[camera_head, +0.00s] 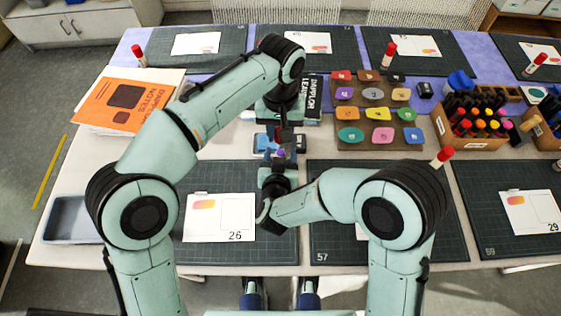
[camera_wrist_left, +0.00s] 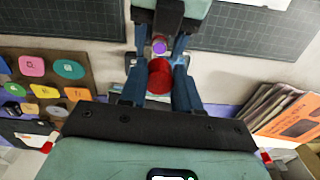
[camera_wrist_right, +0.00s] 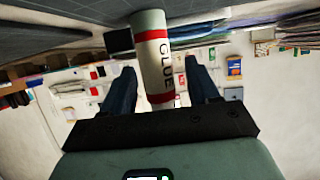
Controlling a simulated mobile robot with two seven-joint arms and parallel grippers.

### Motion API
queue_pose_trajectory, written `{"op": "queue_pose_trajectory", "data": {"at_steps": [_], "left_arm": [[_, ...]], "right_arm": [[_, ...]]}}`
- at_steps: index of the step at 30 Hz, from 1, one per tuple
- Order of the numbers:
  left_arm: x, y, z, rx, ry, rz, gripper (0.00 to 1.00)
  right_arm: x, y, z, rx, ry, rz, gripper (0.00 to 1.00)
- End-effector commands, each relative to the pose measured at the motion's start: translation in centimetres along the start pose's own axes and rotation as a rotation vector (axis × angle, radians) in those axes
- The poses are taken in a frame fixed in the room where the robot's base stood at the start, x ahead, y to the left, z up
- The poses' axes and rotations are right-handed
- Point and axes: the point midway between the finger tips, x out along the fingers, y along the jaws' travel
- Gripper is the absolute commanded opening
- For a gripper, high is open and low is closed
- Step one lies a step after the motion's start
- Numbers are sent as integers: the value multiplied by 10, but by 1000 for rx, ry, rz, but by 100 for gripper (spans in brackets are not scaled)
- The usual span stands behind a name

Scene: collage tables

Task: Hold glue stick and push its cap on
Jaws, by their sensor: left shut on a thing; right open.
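My left gripper (camera_head: 283,137) is shut on a red cap (camera_wrist_left: 160,76), which sits between its blue fingers in the left wrist view. The purple tip of a glue stick (camera_wrist_left: 159,46) shows just beyond the cap, apart from it in that view. The stick's white body with red bands and the word GLUE (camera_wrist_right: 160,65) shows in the right wrist view. My right gripper (camera_wrist_right: 160,92) is open, with the stick between its fingers; whether they touch it is not clear. In the head view the right gripper (camera_head: 274,172) is just below the left one.
A white card numbered 26 (camera_head: 219,228) lies on a dark mat (camera_head: 262,249) close by. An orange notes book (camera_head: 118,103) lies at left. Boards of coloured discs (camera_head: 364,123) and a wooden box of markers (camera_head: 463,143) stand at right. Another red-capped stick (camera_head: 442,157) stands near the right arm.

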Motion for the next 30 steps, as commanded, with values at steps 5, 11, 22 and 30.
{"op": "queue_pose_trajectory", "data": {"at_steps": [5, 11, 22, 30], "left_arm": [[0, 0, 0, 0, 0, 0, 4], [0, 0, 0, 0, 0, 0, 4], [0, 0, 0, 0, 0, 0, 4], [31, 0, 1, 0, -3, -2, 4]], "right_arm": [[11, 0, 0, -1, -1, 0, 60], [12, 0, 0, -1, 0, 0, 60], [12, 0, 0, -1, 0, 0, 0], [12, 0, 0, 0, 0, 0, 0]]}}
